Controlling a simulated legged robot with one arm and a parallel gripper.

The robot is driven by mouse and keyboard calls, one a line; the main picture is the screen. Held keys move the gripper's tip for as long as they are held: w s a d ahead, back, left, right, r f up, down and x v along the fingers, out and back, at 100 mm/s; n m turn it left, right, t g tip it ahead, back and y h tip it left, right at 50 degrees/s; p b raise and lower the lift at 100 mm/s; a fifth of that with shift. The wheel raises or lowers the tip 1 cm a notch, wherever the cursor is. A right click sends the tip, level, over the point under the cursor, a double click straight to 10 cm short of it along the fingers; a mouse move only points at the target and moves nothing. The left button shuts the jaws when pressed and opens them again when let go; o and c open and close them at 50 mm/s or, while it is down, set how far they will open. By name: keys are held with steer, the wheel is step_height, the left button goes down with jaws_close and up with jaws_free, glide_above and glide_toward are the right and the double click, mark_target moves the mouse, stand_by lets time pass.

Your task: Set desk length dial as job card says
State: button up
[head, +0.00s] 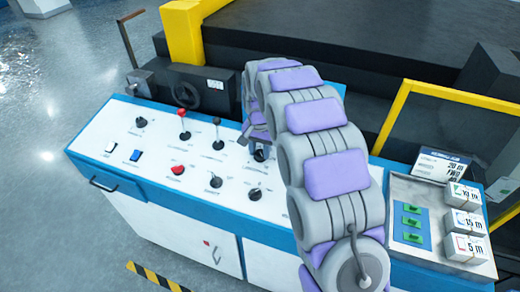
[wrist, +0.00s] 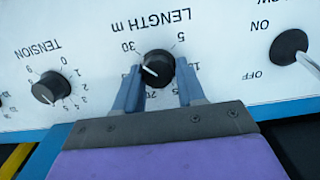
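The length dial (wrist: 157,68) is a black round knob with a white pointer line, seen upside down in the wrist view under the label LENGTH m. Its marks 5 and 30 are readable; others are partly covered by my fingers. The pointer lies toward the left finger; its exact mark is hard to tell. My gripper (wrist: 159,77) is open, with one blue-grey finger on each side of the knob and small gaps showing. The job card (head: 441,165) stands at the desk's right in the head view and appears to read 20 m FWD.
A tension dial (wrist: 51,87) and an ON/OFF lever (wrist: 289,47) flank the length dial. The desk (head: 115,135) carries several other knobs and levers. A yellow rail (head: 450,93) rises behind.

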steer(key=shift+c, duration=1.4)
steer(key=shift+d, duration=0.15)
steer(key=c, duration=0.3)
steer(key=shift+r+n+p, duration=0.1)
steer(key=shift+n+p, duration=0.2)
steer(key=shift+p, duration=0.1)
